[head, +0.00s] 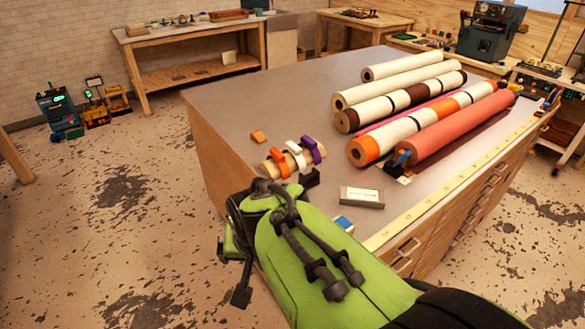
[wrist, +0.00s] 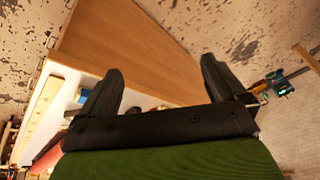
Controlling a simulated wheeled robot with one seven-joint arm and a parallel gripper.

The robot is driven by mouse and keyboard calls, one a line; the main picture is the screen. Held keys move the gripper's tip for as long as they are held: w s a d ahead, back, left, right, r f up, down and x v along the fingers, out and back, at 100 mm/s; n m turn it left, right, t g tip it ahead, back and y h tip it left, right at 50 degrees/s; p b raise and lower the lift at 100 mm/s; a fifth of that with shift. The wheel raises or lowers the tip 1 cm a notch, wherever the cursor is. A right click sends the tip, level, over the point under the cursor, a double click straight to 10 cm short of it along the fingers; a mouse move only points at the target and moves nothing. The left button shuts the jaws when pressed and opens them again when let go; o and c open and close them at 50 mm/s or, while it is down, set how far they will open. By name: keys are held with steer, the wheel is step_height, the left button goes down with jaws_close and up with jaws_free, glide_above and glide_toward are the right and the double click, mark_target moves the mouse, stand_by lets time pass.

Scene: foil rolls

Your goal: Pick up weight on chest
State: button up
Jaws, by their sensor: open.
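The chest (head: 235,106) is a wide wooden drawer unit with a grey top. A grey rectangular block with a pale label (head: 362,198), which looks like the weight, lies on the near part of the top. My gripper (wrist: 162,68) is open, with nothing between its fingers in the wrist view. In the head view it is at the chest's near left corner, left of the block and apart from it; my green arm hides part of the corner. The wrist view shows the chest's brown side panel (wrist: 130,45). I cannot make out the block there.
Several fabric and foil rolls (head: 430,120) lie across the chest top. A yellow ruler (head: 440,198) runs along the right edge. Floor to the left is open.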

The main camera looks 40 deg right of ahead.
steer(key=w+d+f+m, duration=0.4)
steer(key=w+d+m, duration=0.1)
steer(key=m+t+p, duration=0.1)
steer(key=m+t, duration=0.8)
steer(key=m, duration=1.5)
glide_toward(311, 177)
steer(key=shift+h, duration=0.3)
steer(key=s, duration=0.1)
steer(key=s+a, duration=0.1)
steer(key=s, duration=0.1)
steer(key=s+a+r, duration=0.1)
steer(key=shift+s+r, duration=0.1)
steer(key=shift+s, duration=0.1)
steer(key=shift+w+d+m, duration=0.1)
steer(key=shift+d+m, duration=0.2)
steer(key=shift+m, duration=0.1)
steer(key=b+x, duration=0.1)
steer(key=x, duration=0.7)
steer(key=b+x, duration=0.2)
steer(key=x, duration=0.5)
steer(key=shift+w+d, duration=0.3)
steer(key=shift+w, duration=0.05)
steer(key=shift+s+r, duration=0.1)
steer(key=shift+c, duration=0.6)
steer(key=shift+r, duration=0.1)
steer(key=c, duration=1.5)
